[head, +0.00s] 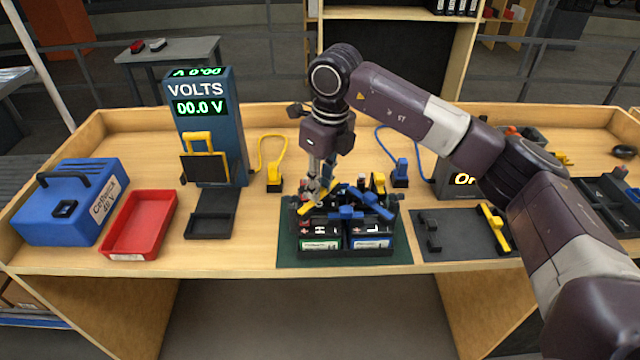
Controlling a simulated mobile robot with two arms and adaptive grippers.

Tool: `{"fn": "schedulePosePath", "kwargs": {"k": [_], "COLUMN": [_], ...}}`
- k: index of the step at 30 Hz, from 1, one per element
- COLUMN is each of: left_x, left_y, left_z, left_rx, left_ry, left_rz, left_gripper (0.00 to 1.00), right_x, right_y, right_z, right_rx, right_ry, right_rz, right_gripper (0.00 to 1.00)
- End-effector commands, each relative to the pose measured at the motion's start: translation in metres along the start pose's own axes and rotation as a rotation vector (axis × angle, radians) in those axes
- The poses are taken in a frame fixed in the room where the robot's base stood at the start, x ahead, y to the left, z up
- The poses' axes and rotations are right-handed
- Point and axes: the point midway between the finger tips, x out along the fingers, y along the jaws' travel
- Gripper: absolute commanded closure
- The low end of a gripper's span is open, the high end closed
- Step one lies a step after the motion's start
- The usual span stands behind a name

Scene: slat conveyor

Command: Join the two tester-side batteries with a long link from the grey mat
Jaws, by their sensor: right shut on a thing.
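The black batteries (320,229) stand in a holder on a green mat in the middle of the bench. Two front batteries show, one with a green label and one with a blue label. My right gripper (318,190) points down over the left part of the batteries. It is shut on a yellow link (305,208), partly hidden by the fingers; whether it touches the terminals I cannot tell. Blue links (348,212) lie across the battery tops. The grey mat (455,246) at the right holds another long yellow link (495,229) and small black pieces. My left gripper is not in view.
The volt tester (209,135) reads 00.0 V at the left, with a yellow-cabled plug (274,178) beside it. A blue plug (400,172) stands behind the batteries. A red tray (140,224) and a blue case (70,205) are far left.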

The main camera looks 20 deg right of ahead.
Motion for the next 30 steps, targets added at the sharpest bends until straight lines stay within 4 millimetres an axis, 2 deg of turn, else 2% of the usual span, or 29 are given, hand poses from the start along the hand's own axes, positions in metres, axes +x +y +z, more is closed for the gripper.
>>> {"fn": "schedulePosePath", "kwargs": {"k": [23,24,30], "left_x": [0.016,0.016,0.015], "left_y": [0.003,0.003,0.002], "left_z": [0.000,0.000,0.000], "left_rx": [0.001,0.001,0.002], "left_ry": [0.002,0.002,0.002], "left_rz": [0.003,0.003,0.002], "left_gripper": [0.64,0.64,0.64], "right_x": [0.021,0.021,0.020], "right_y": [0.000,0.000,0.000], "right_z": [-0.003,-0.003,-0.003], "right_rx": [0.000,0.000,0.000], "right_ry": [0.001,0.000,0.000], "right_rz": [0.000,0.000,0.000], "right_gripper": [0.99,0.79,0.60]}}
